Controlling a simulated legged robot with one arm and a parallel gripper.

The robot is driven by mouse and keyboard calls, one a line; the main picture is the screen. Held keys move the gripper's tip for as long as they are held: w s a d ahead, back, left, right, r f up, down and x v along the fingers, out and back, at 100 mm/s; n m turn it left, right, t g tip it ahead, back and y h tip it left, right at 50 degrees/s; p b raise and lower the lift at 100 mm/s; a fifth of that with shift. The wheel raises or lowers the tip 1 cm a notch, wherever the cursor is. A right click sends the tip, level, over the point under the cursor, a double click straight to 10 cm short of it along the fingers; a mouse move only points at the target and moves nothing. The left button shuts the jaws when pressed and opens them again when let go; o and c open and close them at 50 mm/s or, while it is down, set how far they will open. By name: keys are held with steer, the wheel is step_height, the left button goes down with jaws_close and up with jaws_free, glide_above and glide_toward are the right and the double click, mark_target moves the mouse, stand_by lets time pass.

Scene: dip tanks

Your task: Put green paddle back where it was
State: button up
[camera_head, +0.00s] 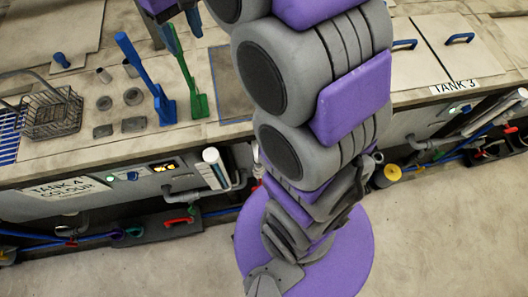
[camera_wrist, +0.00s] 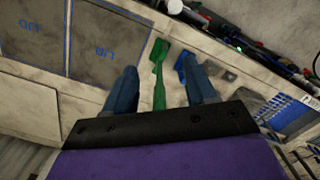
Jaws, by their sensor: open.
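The green paddle (camera_head: 187,72) stands upright on the worktop beside the blue paddle (camera_head: 140,72), its broad green foot down on the surface. The tip of its handle is hidden near my gripper (camera_head: 184,28), which shows at the top edge of the head view. In the wrist view, my gripper (camera_wrist: 161,68) is open, with one blue finger on each side of the green paddle (camera_wrist: 158,82). I cannot tell whether either finger touches the handle. The blue paddle (camera_wrist: 181,68) is partly hidden by the right finger.
A wire basket (camera_head: 52,112) and several small dark blocks sit left of the paddles. A grey-covered tank opening (camera_head: 231,80) lies to their right. Pale lids with blue handles (camera_head: 460,38) are further right. The tank front (camera_head: 60,192) carries pipes.

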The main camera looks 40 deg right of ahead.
steer(key=s+f, duration=0.4)
steer(key=s, duration=0.5)
steer(key=s+f+m, duration=0.1)
steer(key=s+f, duration=0.2)
steer(key=s, duration=0.6)
steer(key=s+f+m+g, duration=0.1)
steer(key=s+f, duration=0.3)
steer(key=s, duration=0.5)
steer(key=shift+s+d+f, duration=0.3)
steer(key=shift+s, duration=0.05)
step_height(320, 180, down, 17)
steer(key=b, duration=1.7)
steer(key=shift+f, duration=0.15)
